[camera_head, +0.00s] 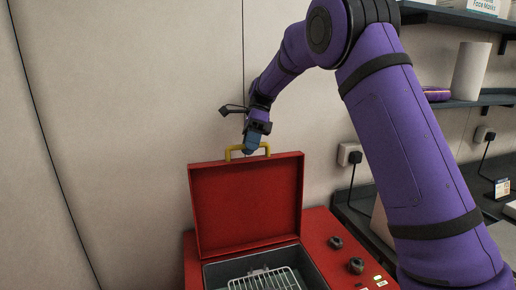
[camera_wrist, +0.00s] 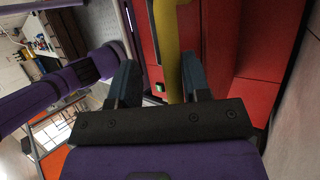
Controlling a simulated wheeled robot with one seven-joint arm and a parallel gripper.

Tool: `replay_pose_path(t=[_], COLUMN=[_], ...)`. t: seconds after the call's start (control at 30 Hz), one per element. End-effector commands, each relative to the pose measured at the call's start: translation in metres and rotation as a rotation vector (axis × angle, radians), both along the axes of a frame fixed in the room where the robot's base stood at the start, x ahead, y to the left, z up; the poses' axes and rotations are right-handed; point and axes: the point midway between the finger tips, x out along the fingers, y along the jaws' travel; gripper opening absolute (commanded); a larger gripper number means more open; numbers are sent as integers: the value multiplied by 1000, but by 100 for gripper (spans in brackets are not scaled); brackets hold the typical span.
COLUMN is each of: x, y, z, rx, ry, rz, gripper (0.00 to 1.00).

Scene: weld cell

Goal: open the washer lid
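The red washer (camera_head: 320,222) stands against the wall with its lid (camera_head: 246,205) raised roughly upright, so the basin shows. A yellow handle (camera_head: 229,152) sits on the lid's upper edge. My gripper (camera_head: 252,146) is at this handle, its fingers pointing down and partly hiding it. In the wrist view, the yellow handle (camera_wrist: 170,45) runs between the two spread fingers of my gripper (camera_wrist: 160,65), closer to the right finger. A gap shows on its left side, so the gripper looks open around the handle. Whether a finger touches it I cannot tell.
A wire rack (camera_head: 265,280) lies in the open basin. Two dark knobs (camera_head: 355,265) are on the washer's right side. A dark counter (camera_head: 357,206) and wall shelves (camera_head: 480,98) stand at right. The wall is close behind the lid; the space left of the washer is clear.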

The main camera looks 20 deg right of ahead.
Motion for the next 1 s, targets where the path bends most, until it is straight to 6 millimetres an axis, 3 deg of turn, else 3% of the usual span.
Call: replay_pose_path(t=[0.27,0.57,1.0], x=[0,-43,-124], y=[0,-3,-7], z=[35,36,44], rx=[0,1,1], ry=[-4,-1,0], rz=[1,-1,1], gripper=[42,42,42])
